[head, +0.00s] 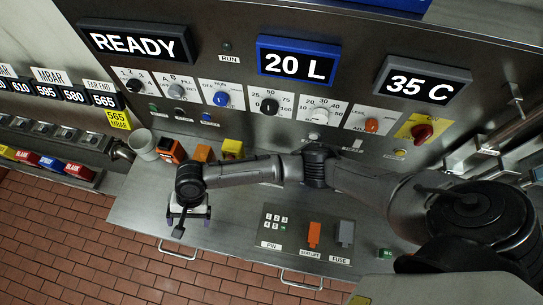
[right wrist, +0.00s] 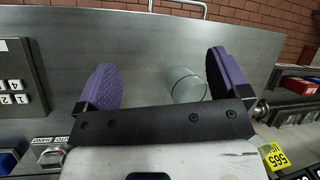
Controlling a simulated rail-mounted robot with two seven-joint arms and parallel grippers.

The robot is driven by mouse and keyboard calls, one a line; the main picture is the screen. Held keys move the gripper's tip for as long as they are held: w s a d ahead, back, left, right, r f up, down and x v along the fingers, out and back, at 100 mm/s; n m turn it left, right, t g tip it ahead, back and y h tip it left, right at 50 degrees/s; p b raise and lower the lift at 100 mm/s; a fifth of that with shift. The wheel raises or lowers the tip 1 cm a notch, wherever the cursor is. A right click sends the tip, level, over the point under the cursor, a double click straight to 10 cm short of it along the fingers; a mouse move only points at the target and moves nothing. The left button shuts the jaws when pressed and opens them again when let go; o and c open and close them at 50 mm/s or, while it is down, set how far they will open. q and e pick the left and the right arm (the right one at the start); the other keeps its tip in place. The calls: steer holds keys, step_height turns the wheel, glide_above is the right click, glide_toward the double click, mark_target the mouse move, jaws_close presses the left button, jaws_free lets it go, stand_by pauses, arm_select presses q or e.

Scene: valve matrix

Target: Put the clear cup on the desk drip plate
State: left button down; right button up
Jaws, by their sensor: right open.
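The clear cup (right wrist: 185,86) shows in the right wrist view as a see-through cylinder on the grey metal desk. It appears between the two purple finger pads, nearer the right one, with visible gaps to both. My right gripper (right wrist: 163,72) is open and empty. In the head view my right gripper (head: 188,215) hangs over the left part of the desk, and its own arm and body hide what is beneath. I cannot make out the drip plate clearly in either view. My left gripper is not in view.
Orange and yellow blocks (head: 203,153) sit near the panel. A keypad plate (head: 292,240) is right of my gripper.

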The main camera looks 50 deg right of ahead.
steer(key=s+d+n+t, duration=0.3)
steer(key=s+n, duration=0.3)
steer(key=s, duration=0.4)
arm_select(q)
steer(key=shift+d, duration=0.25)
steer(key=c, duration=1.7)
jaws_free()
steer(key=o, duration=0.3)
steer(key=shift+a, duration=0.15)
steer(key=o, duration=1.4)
arm_select(e)
steer(key=s+d+n+t+h, duration=0.1)
steer(key=s+d+n+h, duration=0.1)
steer(key=s+d, duration=0.5)
steer(key=s+d+n+h, duration=0.2)
steer(key=s+d, duration=0.5)
steer(key=d, duration=0.6)
steer(key=shift+s+r+t+h, duration=0.25)
steer(key=shift+r+t+h, duration=0.15)
steer(key=shift+h, duration=0.3)
